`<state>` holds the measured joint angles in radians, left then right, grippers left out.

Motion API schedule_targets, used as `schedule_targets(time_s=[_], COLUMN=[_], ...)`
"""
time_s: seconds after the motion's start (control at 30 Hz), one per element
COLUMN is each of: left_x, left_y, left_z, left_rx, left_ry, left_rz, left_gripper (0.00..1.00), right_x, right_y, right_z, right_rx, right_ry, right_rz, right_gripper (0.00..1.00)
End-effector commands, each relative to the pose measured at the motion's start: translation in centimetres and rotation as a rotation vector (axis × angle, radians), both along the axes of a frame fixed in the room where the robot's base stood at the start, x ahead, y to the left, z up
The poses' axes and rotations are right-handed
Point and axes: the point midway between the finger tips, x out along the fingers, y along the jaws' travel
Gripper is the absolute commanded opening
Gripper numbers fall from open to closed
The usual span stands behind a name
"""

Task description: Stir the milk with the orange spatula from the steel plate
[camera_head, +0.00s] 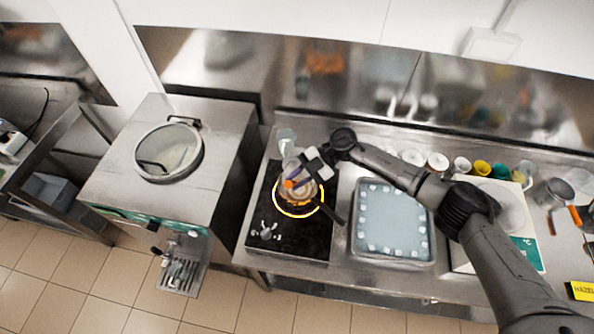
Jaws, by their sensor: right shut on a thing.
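A pot (309,205) with a dark handle pointing lower right sits on the black cooktop (287,246), over a glowing orange ring. My right gripper (306,177) is above the pot and shut on the orange spatula (289,184), of which only a small orange part shows. The gripper covers much of the pot's opening, so I cannot make out the milk or how deep the spatula reaches. My left gripper is not in view.
A clear container (286,139) stands behind the pot. A tray of bluish liquid with white blocks (391,254) lies right of the cooktop. Several cups (437,162) line the back. A batch freezer (112,197) stands left. An orange-handled tool (575,215) lies far right.

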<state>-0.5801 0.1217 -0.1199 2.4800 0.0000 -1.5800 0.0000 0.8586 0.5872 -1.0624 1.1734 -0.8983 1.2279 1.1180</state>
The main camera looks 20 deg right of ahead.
Motion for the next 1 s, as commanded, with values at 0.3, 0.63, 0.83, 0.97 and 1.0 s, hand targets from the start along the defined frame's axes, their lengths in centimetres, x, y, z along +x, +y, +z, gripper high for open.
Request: schedule_targets(time_s=[0.3, 0.63, 0.83, 0.97, 1.0], left_x=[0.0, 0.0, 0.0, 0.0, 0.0], left_y=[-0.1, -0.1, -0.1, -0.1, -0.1], left_z=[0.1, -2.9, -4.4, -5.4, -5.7], left_rx=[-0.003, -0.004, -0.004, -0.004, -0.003], left_ry=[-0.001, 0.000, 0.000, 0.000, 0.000], left_rz=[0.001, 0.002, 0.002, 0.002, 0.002], left_gripper=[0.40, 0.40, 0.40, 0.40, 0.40], right_x=[-1.5, -0.4, 0.2, 0.6, 0.7], right_y=[0.9, 0.3, -0.1, -0.3, -0.4], right_z=[-1.7, -4.1, -5.2, -6.0, -6.2], right_rx=[0.000, 0.001, 0.000, 0.001, 0.001], right_ry=[0.000, -0.001, -0.002, -0.001, -0.001], right_rz=[0.000, 0.000, 0.001, 0.000, 0.000], right_gripper=[0.00, 0.00, 0.00, 0.00, 0.00])
